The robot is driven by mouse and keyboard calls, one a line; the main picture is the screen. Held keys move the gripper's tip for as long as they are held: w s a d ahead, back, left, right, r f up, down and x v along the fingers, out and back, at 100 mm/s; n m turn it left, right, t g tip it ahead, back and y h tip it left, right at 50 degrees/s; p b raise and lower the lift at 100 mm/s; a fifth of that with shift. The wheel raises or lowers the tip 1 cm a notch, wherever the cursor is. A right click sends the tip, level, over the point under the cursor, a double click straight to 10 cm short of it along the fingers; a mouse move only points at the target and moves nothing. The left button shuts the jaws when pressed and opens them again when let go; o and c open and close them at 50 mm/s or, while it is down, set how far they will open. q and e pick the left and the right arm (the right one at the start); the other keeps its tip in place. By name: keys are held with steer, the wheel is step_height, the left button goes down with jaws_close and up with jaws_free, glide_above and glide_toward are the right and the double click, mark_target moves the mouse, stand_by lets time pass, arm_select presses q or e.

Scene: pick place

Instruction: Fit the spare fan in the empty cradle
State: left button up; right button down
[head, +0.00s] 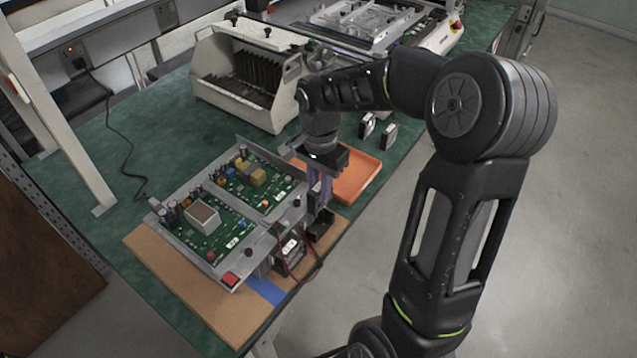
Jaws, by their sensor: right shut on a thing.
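My right gripper (319,200) points down at the right side of the metal chassis (228,279), beside the orange tray. It is shut on a dark thing, apparently the spare fan (321,221), mostly hidden by the fingers and hard to make out. A dark cradle (321,236) is just below, at the chassis' right edge; I cannot tell whether the fan touches it. A fan with a white label (291,246) sits in the neighbouring place, with red and black wires by it. My left gripper is not in view.
The orange tray (366,163) looks empty where it shows. Two small dark blocks (389,136) stand behind it. A grey bin with black slots (212,78) stands at the back. A brown mat (160,265) with a blue strip (266,290) lies under the chassis.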

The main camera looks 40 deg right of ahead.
mark_target(320, 204)
steer(key=shift+f+b, duration=2.05)
steer(key=shift+f, duration=0.8)
steer(key=shift+f+b, duration=0.4)
steer(key=shift+b, duration=0.1)
stand_by(0.5)
steer(key=c, duration=1.2)
jaws_free()
steer(key=shift+a, duration=0.1)
steer(key=c, duration=0.4)
